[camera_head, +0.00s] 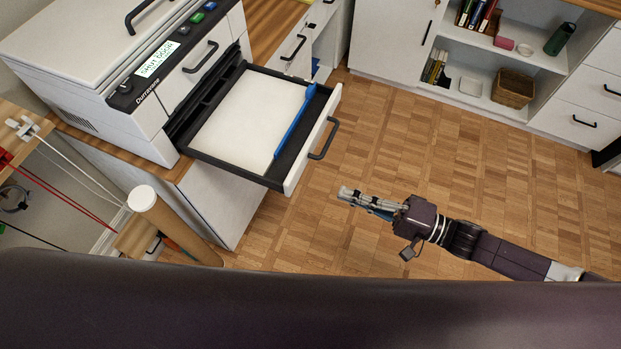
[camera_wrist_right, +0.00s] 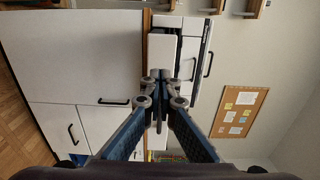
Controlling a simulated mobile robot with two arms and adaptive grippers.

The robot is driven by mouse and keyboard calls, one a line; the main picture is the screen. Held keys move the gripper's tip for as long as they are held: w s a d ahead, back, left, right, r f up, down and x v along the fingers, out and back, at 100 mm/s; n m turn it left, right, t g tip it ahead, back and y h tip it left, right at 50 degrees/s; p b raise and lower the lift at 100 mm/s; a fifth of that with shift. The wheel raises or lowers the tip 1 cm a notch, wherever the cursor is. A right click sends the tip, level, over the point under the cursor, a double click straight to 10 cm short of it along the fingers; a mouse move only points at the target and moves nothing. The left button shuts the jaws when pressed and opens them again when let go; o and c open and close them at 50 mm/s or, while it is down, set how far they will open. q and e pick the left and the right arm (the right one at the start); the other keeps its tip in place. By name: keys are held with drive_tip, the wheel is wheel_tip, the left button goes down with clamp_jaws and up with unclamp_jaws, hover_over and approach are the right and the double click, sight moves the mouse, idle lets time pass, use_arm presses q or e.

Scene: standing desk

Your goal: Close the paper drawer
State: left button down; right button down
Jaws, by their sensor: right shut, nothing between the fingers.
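The paper drawer (camera_head: 312,152) of the white copier (camera_head: 150,95) is pulled well out in the head view, with white paper (camera_head: 250,118) inside it. Its black handle (camera_head: 325,139) is on the white front panel. My right gripper (camera_head: 343,195) is below and slightly right of the drawer front in the head view, apart from the handle. It is shut and empty. In the right wrist view, its fingertips (camera_wrist_right: 160,78) meet in front of the drawer's white front (camera_wrist_right: 163,55), which they partly cover. My left gripper is not in view.
The copier stands on a wood-topped white cabinet (camera_head: 215,200). A cardboard tube (camera_head: 170,228) stands at lower left. White shelving (camera_head: 470,68) with a basket (camera_head: 512,88) is at the back right. The wooden floor (camera_head: 440,150) around my right gripper is clear.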

sight(298, 177)
drive_tip(key=p+x, duration=0.1)
drive_tip(key=x, duration=0.7)
drive_tip(key=shift+a, duration=0.1)
drive_tip(key=shift+w+a, duration=0.25)
drive_tip(key=shift+a, duration=0.3)
drive_tip(key=shift+a, duration=0.2)
